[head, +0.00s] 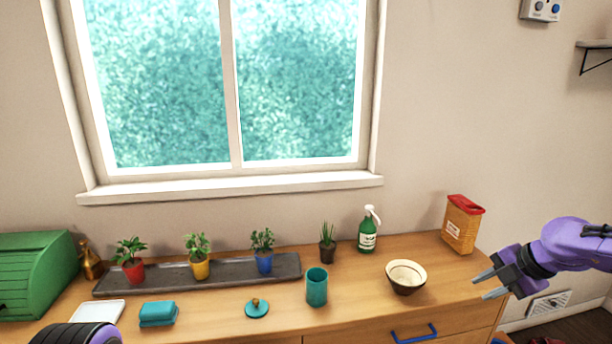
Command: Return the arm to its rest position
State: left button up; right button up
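My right gripper (487,283) comes in from the right edge on its purple arm. Its two grey fingers point left and stand apart with nothing between them. It is at the right end of the wooden counter, to the right of a cream bowl with a dark outside (405,277). A purple and black part of my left arm shows at the bottom left edge; the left gripper itself is not seen.
The wooden counter (359,293) holds a teal cup (316,287), a teal lid (257,308), a green spray bottle (367,232), an orange box with a red top (462,224), potted plants on a dark tray (180,280), teal cloths (158,313) and a green bread box (38,274).

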jog(key=w+a+f+m+t+h, duration=0.3)
jog(key=w+f+m+t, duration=0.15)
jog(key=m, duration=1.35)
jog(key=s+a+f+m+h+b, duration=0.1)
jog(key=s+a+f+m+h, duration=0.1)
jog(key=s+f+m, duration=0.3)
jog(key=s+a+f+m+h+b, duration=0.1)
jog(key=a+f+m, duration=0.15)
jog(key=f, duration=0.45)
jog(key=s+a+f+m+g, duration=0.1)
jog(key=s+a+f+g, duration=0.1)
jog(key=s+f, duration=0.5)
jog(key=s+a+f+g+b, duration=0.1)
jog(key=s+f, duration=0.6)
jog(key=s, duration=0.7)
jog(key=s+a+f+m+g, duration=0.1)
jog(key=s+a+f+g, duration=0.2)
jog(key=s+f, duration=0.4)
jog(key=s+g, duration=0.1)
jog(key=s, duration=0.2)
jog(key=shift+s+a+m+h, duration=0.2)
jog(key=shift+a+m+h, duration=0.1)
jog(key=shift+a+m, duration=0.1)
